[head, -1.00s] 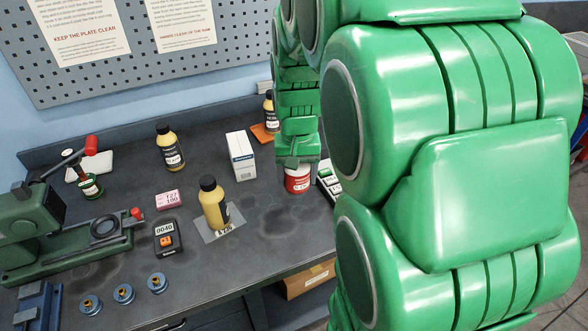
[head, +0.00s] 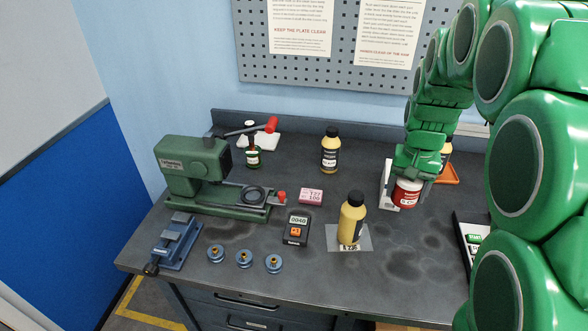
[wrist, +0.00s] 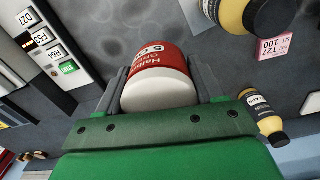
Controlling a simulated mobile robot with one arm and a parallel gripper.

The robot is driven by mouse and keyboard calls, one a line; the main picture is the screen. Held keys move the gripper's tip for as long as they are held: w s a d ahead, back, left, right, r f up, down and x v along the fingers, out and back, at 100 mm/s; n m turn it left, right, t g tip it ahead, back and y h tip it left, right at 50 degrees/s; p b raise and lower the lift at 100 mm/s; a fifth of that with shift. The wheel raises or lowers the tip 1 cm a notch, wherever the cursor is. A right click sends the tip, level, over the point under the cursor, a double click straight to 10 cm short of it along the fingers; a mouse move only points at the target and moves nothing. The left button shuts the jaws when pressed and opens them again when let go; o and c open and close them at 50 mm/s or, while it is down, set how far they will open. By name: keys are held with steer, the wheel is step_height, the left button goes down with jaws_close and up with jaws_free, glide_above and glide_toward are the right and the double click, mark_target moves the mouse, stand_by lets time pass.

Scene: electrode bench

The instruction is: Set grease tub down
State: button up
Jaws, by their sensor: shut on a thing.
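The grease tub (head: 407,194) is red with a white end and stands out at the right part of the bench in the head view. In the wrist view the tub (wrist: 158,68) sits between the two grey fingers, its white end towards the camera. My gripper (wrist: 163,80) is shut on the tub's sides; in the head view my gripper (head: 409,180) is above and around it. The tub looks low over the bench; I cannot tell whether its underside touches the top.
A yellow bottle (head: 352,219) stands on a clear sheet to the left. Bare bench (head: 420,250) is in front of the tub.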

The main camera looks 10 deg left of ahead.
steer(key=w+a+n, duration=0.2)
steer(key=w+a, duration=0.2)
steer(key=a, duration=0.5)
steer(key=w+a+n, duration=0.1)
steer(key=w+a, duration=0.2)
steer(key=a, duration=0.6)
steer(key=w+a+n, duration=0.2)
steer(key=w+a, duration=0.2)
steer(key=a, duration=0.4)
glide_toward(293, 168)
steer(key=shift+s+d+f, duration=0.35)
steer(key=shift+s+f, duration=0.25)
steer(key=shift+s, duration=0.15)
steer(key=shift+w+a+f, duration=0.25)
steer(key=shift+w+f, duration=0.3)
steer(key=shift+w+a+f, duration=0.1)
steer(key=shift+w+f, duration=0.1)
steer(key=shift+f, duration=1.6)
steer(key=shift+f, duration=0.1)
